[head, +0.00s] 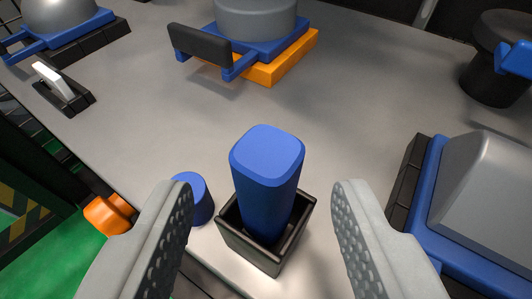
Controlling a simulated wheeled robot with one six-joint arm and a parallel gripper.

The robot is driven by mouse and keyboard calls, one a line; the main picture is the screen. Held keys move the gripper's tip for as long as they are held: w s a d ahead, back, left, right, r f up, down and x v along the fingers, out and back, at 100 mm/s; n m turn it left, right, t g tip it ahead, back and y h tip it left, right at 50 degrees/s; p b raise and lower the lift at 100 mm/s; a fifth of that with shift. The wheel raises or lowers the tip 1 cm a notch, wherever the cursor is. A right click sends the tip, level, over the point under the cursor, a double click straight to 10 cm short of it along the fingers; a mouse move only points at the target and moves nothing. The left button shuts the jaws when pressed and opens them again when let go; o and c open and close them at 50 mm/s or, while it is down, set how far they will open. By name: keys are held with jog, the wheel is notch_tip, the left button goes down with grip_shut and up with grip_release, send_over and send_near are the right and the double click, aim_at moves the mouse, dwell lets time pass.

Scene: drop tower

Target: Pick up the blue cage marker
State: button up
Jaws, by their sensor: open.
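The blue cage marker (267,180) is a tall blue block with a rounded top. It stands upright, leaning slightly in the picture, in a small open black square holder (262,257) on the grey table. My gripper (262,200) is open, with one grey ribbed finger to the left of the marker and one to the right. There are visible gaps on both sides, and the fingers do not appear to touch it. The marker's lower end is hidden inside the holder.
A short blue cylinder (197,198) stands close left of the holder, partly behind my left finger. A blue-framed grey box (490,190) is at right. An orange-based device (275,65) and a white switch (55,80) are farther back. The middle grey tabletop (340,120) is clear.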

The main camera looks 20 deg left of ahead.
jog(key=shift+x, duration=2.9)
jog(key=shift+d, duration=0.15)
jog(key=shift+c, duration=0.5)
grip_shut()
